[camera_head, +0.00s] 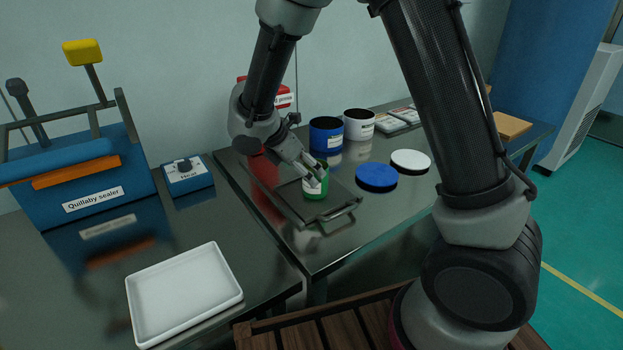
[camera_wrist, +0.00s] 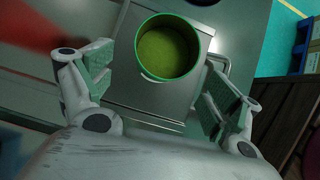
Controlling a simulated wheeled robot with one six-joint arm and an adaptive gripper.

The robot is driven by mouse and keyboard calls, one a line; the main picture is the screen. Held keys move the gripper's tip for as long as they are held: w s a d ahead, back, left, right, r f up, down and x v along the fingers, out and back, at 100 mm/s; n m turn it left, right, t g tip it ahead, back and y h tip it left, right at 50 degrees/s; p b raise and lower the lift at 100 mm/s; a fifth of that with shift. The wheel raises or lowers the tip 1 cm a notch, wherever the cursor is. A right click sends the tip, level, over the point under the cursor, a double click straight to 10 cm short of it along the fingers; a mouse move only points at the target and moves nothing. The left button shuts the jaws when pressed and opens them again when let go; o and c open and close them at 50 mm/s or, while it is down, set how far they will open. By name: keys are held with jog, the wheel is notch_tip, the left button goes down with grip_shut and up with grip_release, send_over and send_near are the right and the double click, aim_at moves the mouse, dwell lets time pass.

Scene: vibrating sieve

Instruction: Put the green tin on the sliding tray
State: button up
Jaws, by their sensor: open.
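The green tin (camera_head: 316,190) appears to stand upright on the dark sliding tray (camera_head: 338,211), which has a handle at its front. In the wrist view, the open top of the tin (camera_wrist: 167,48) shows a yellow-green inside, with the tray surface (camera_wrist: 148,98) around and below it. My gripper (camera_head: 314,174) is open above the tin, its fingers tilted down and partly hiding it. In the wrist view, the two finger pads of my gripper (camera_wrist: 156,80) are spread wide, one to each side below the tin's rim in the picture. No contact shows.
A blue tin (camera_head: 326,136) and a white tin (camera_head: 358,125) stand behind. A blue disc (camera_head: 376,177) and a white disc (camera_head: 410,161) lie to the right. A red machine (camera_head: 266,93) is behind my gripper. An empty white tray (camera_head: 184,293) and blue sealer (camera_head: 85,178) are left.

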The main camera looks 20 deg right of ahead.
jog(key=v, duration=0.5)
jog(key=s+d+r+m+y, duration=0.2)
jog(key=s+d+r+m, duration=0.35)
jog(key=d, duration=0.25)
jog(key=s+d+r+m+y, duration=0.1)
jog(key=s+d+r+m, duration=0.45)
jog(key=d, duration=0.25)
jog(key=s+d+r+m+t+y, duration=0.1)
jog(key=s+d+m, duration=0.1)
jog(key=s+m, duration=0.3)
jog(key=s+d+r+m+t+y, duration=0.1)
jog(key=s+d+r+m+y, duration=0.1)
jog(key=s+m, duration=0.4)
jog(key=shift+s+d+r+m, duration=0.3)
jog(key=shift+s+d, duration=0.2)
jog(key=shift+s, duration=0.6)
jog(key=shift+c, duration=0.2)
